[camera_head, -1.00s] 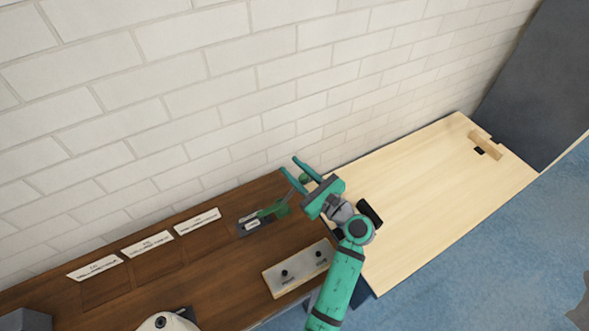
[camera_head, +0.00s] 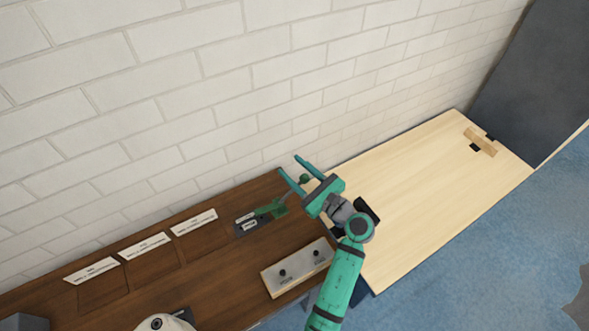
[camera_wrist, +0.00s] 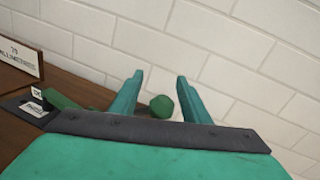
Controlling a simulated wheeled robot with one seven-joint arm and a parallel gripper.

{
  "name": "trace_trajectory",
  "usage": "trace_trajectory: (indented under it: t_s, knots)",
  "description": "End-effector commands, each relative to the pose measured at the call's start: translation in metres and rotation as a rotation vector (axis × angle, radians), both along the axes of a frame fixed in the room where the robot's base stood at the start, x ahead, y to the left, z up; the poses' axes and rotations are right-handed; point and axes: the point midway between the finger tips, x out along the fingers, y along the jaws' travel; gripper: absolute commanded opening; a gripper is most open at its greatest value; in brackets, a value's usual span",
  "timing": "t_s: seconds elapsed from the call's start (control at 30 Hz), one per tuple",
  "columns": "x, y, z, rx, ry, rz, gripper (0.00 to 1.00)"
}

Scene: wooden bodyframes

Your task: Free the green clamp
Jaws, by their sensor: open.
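The green clamp (camera_head: 272,209) lies on the dark wooden bench, by a small dark block with a white label (camera_head: 247,223). A round green knob (camera_head: 304,178) shows beyond it, near my fingers. In the wrist view the knob (camera_wrist: 161,106) sits between and beyond my two fingers, and a green part of the clamp (camera_wrist: 60,100) shows to the left of them. My gripper (camera_head: 293,168) is open, with its teal fingers pointing toward the wall beside the clamp. No contact between fingers and knob is visible. Part of the clamp is hidden behind the gripper in the wrist view.
A brick wall (camera_head: 200,100) stands close behind the bench. Several white label cards, such as one (camera_head: 194,222), line the bench's back left. A panel with two dark knobs (camera_head: 297,268) is at the front. A pale table (camera_head: 430,190) to the right is mostly clear.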

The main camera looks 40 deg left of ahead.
Motion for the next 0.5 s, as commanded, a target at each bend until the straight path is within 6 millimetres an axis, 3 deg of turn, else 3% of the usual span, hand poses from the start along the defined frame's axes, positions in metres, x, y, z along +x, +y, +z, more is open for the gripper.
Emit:
trace_trajectory:
  t_s: [0.17,0.5]
  knots:
    - [-0.001,-0.009,0.0,0.0,0.0,-0.001,0.43]
    - [-0.012,-0.067,0.0,0.0,0.001,-0.003,0.43]
